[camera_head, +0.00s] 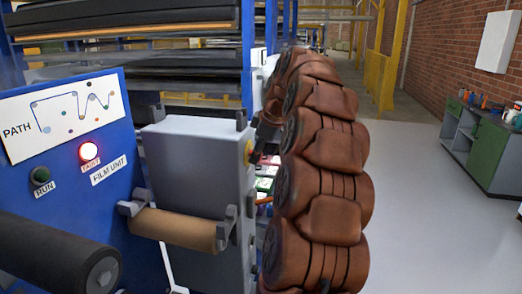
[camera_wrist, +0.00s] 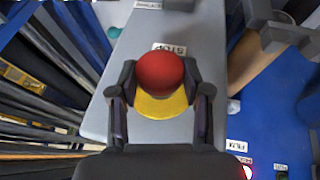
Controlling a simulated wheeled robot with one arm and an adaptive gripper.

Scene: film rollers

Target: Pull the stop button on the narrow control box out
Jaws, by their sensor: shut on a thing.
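The narrow control box is a grey upright box (camera_head: 190,165) in the head view, and its grey face (camera_wrist: 140,40) fills the middle of the wrist view. In the wrist view the round red stop button (camera_wrist: 160,73) stands on a yellow collar (camera_wrist: 160,106), beside an upside-down STOP label (camera_wrist: 170,48). My gripper (camera_wrist: 159,78) has one dark finger on each side of the button and is shut on it. In the head view my gripper (camera_head: 265,136) is at the box's right side, partly hidden by my brown arm.
A blue panel (camera_head: 80,190) with a lit red FAULT lamp (camera_head: 88,152) and a green RUN button (camera_head: 41,176) is at left. A tan roller (camera_head: 175,228) and a black roller (camera_head: 60,250) stick out in front. Open floor (camera_head: 430,220) lies at right.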

